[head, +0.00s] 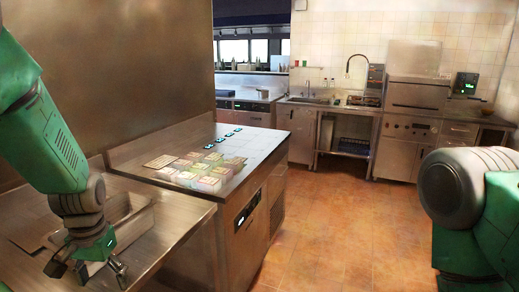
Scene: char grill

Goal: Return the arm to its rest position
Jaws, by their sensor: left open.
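My left gripper (88,270) hangs at the lower left in the head view, at the end of my green left arm. Its two fingers are spread, pointing down, and nothing shows between them. It is over the near steel counter (185,215), in front of a metal pan or bin (125,215) set into that counter. My right arm shows only as a grey joint and green link at the right edge. My right gripper is out of the frame.
Another steel counter (262,143) beyond holds several small packs (205,170) and a row of small dark items (229,134). A brown wall panel rises behind it. A sink (308,100) and oven (410,125) stand at the back. The tiled floor (330,225) is clear.

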